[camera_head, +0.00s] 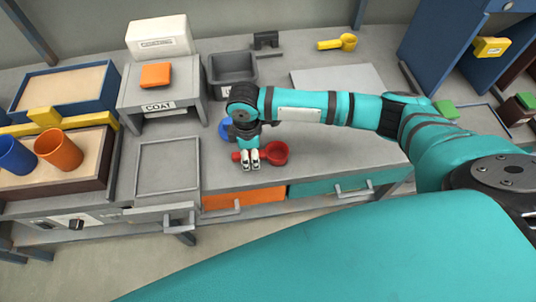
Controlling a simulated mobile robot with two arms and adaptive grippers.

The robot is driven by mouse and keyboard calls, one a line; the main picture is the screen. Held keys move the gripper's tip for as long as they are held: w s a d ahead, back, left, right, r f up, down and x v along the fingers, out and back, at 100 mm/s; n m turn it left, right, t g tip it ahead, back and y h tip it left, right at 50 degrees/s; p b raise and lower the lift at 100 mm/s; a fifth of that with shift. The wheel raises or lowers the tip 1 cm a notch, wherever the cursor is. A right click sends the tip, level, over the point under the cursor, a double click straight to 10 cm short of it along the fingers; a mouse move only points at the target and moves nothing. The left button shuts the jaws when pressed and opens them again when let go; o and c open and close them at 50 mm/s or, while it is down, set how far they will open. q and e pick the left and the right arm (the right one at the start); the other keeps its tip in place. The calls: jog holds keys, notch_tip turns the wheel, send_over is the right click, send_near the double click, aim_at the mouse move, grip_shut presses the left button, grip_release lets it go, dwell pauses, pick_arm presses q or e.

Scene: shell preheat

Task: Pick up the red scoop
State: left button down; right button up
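The red scoop (276,152) lies on the grey worktop near its front edge, above the drawers. Its round bowl is to the right, and a bit of red handle shows to the left of my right gripper (249,158). That gripper points down at the scoop's handle, with its two pale fingertips side by side and close together. The fingers cover the middle of the handle, so I cannot tell if they grip it. My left gripper is not in view.
A blue round object (225,128) is partly hidden behind my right gripper. A dark grey bin (232,74) and a yellow scoop (338,43) are farther back. The COAT stand (160,106) and an empty grey tray (168,166) are to the left.

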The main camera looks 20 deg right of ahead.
aim_at(250, 153)
grip_shut()
jog(key=shift+r, duration=0.15)
jog(key=shift+r, duration=0.6)
notch_tip(250, 153, up, 2)
jog(key=shift+r, duration=0.15)
jog(key=s+a+r+b, duration=0.1)
jog(key=s+a, duration=1)
jog(key=shift+s+r, duration=0.15)
jog(key=shift+s, duration=0.15)
